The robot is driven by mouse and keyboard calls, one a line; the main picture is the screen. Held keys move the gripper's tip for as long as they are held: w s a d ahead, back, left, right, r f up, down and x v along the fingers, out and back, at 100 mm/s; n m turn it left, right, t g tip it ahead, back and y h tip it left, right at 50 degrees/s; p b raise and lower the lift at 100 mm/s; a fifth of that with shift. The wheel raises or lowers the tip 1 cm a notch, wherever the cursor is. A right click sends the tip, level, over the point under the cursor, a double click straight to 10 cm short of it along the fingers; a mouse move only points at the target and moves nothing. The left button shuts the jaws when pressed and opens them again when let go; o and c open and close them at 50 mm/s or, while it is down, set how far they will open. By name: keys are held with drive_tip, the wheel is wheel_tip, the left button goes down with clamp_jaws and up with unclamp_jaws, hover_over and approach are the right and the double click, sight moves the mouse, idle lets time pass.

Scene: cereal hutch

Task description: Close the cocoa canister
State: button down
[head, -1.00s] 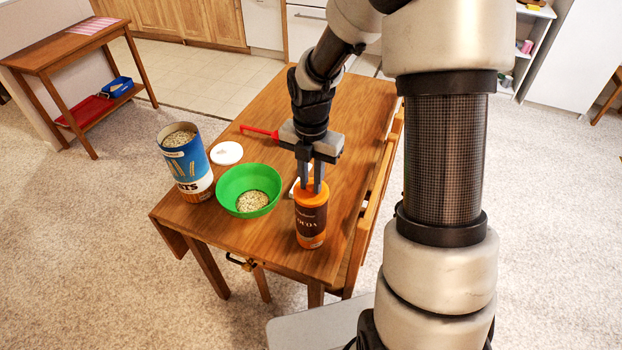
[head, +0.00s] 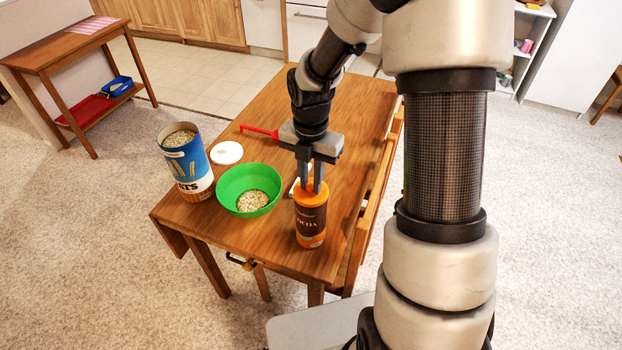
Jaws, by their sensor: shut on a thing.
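The cocoa canister (head: 311,222) stands upright near the front right of the wooden table, with a brown label and an orange base. Its orange lid (head: 312,193) sits at the top of the canister. My gripper (head: 311,184) points straight down above the canister, with its fingers shut on the orange lid. The lid looks level and in line with the canister; whether it is fully seated cannot be told from here.
A green bowl (head: 233,204) with oats stands just left of the canister. A blue oats canister (head: 186,165) stands open further left, near a white lid (head: 227,152). A red utensil (head: 259,131) lies behind. A pale object, partly hidden, lies behind my fingers. The table's back right is clear.

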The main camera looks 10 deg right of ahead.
drive_tip(key=shift+f+p, duration=0.3)
drive_tip(key=shift+f, duration=0.2)
idle(2.0)
drive_tip(key=c, duration=1.2)
unclamp_jaws()
drive_tip(key=shift+r, duration=0.15)
drive_tip(key=shift+r+p, duration=2.9)
drive_tip(key=shift+p, duration=0.05)
clamp_jaws()
